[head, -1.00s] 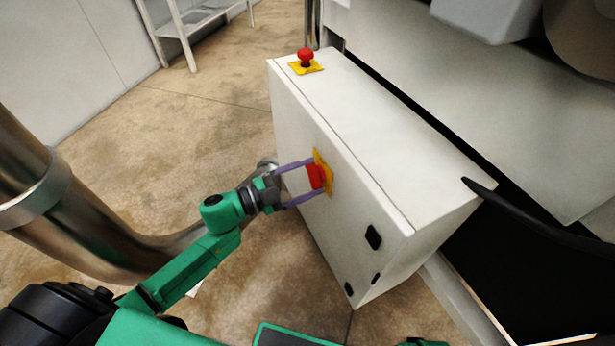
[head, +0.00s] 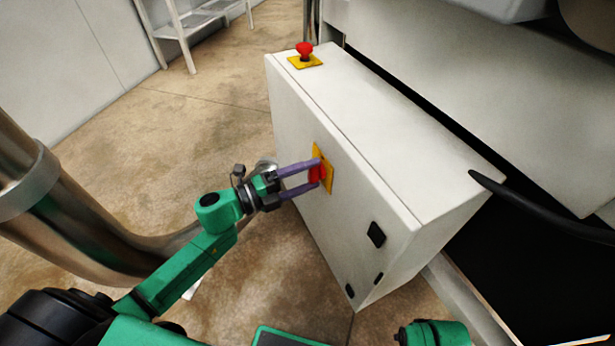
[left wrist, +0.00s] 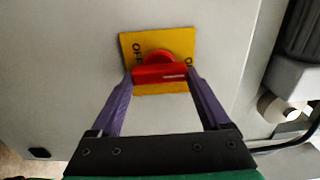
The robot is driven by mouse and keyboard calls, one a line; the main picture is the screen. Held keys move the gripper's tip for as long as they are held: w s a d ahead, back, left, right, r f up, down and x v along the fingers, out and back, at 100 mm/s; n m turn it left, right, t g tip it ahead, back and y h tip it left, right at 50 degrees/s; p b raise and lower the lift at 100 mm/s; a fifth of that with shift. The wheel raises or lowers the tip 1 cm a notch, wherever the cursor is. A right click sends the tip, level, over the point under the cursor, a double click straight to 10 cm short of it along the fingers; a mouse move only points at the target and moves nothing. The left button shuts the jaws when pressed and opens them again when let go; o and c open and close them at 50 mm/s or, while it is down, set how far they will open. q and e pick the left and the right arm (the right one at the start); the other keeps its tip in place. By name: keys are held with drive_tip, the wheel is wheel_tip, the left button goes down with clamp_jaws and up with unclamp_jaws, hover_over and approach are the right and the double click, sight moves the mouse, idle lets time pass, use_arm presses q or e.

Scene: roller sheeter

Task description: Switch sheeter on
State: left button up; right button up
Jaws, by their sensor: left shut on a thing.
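The red switch knob (left wrist: 160,73) sits on a yellow plate (left wrist: 182,40) on the side face of the white control box (head: 395,150). Lettering shows on the plate, with "OFF" readable at its left. My left gripper (head: 318,173) is shut on the red knob, one purple finger on each side of it. The left wrist view shows its fingers (left wrist: 160,78) at the two ends of the knob's grip bar. The bar lies nearly level in that view. My right gripper is not in view; a green part of my own body shows at the bottom right of the head view.
A red mushroom button (head: 305,49) on a yellow base stands on top of the box. A black handle-like bar (head: 540,208) reaches past the box's right end. A thick metal pipe (head: 60,220) stands at the left. A white rack (head: 185,25) stands behind.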

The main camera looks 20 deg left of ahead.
use_arm(q)
drive_tip(key=shift+f, duration=0.1)
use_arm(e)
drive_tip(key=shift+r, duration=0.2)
use_arm(q)
drive_tip(key=o, duration=1.2)
drive_tip(key=p+v, duration=0.1)
drive_tip(key=v, duration=1.3)
drive_tip(key=shift+s+a, duration=0.2)
drive_tip(key=shift+s, duration=0.05)
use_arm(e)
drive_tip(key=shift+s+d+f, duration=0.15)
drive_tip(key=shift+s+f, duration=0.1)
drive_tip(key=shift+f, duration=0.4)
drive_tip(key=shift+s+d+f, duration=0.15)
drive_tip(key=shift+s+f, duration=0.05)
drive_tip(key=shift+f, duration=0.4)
